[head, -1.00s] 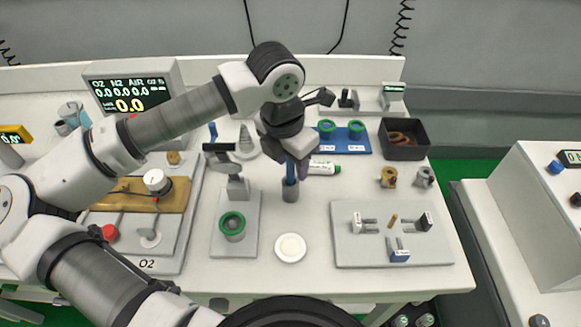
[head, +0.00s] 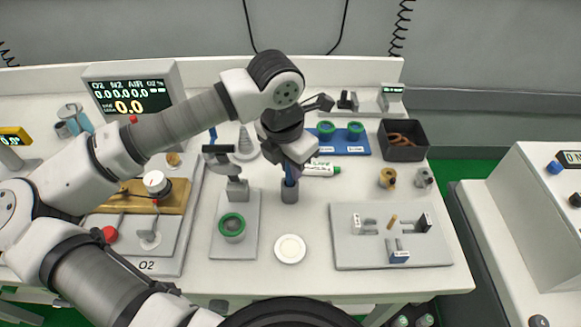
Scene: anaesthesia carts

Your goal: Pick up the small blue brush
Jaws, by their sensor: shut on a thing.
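My gripper (head: 291,165) points down over a small grey cup (head: 290,191) near the middle of the table. The lower end of the brush is hidden in the cup. My fingertips are partly hidden by the wrist.
A white round dish (head: 290,249) is in front. A grey stand with a green ring (head: 231,227) is at left, a grey fixture plate (head: 350,258) at right. A dark bin (head: 405,154) stands behind.

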